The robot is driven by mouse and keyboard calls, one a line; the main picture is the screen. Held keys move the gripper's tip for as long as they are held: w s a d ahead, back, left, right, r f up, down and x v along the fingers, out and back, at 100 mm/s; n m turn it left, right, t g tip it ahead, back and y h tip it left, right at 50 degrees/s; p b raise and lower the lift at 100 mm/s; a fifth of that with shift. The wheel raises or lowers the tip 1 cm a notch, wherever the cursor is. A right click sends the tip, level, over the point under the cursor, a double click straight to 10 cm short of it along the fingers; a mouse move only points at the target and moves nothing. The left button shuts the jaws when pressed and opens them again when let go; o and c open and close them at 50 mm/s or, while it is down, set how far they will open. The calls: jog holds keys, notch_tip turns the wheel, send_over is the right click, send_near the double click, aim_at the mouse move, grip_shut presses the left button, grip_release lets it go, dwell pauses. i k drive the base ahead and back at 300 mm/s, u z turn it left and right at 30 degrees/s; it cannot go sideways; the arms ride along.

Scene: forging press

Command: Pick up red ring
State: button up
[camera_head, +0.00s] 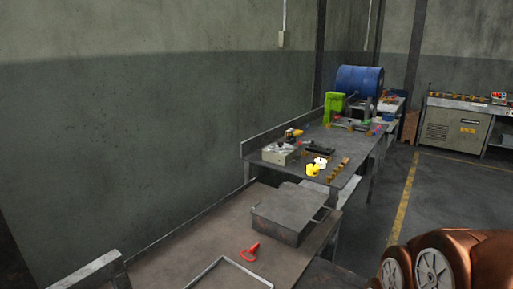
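A small red object (249,252) lies flat on the near brown table. It looks like a ring or loop with a short stem, but it is too small to tell for sure. It lies just in front of a closed grey metal box (290,215) and behind a metal tray frame, apart from both. My gripper is not in view. Only a copper-coloured part of my own arm with pale round discs shows at the bottom right, well to the right of the red object.
The near table (190,252) is otherwise mostly bare, with a thin metal tray frame (226,260) at its front. The wall borders the left; open floor (450,200) lies right.

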aim_at(255, 247)
jog(key=u, duration=0.5)
jog(key=k, duration=1.2)
jog(key=z, duration=0.25)
jog(key=i, duration=0.65)
jog(key=z, duration=0.45)
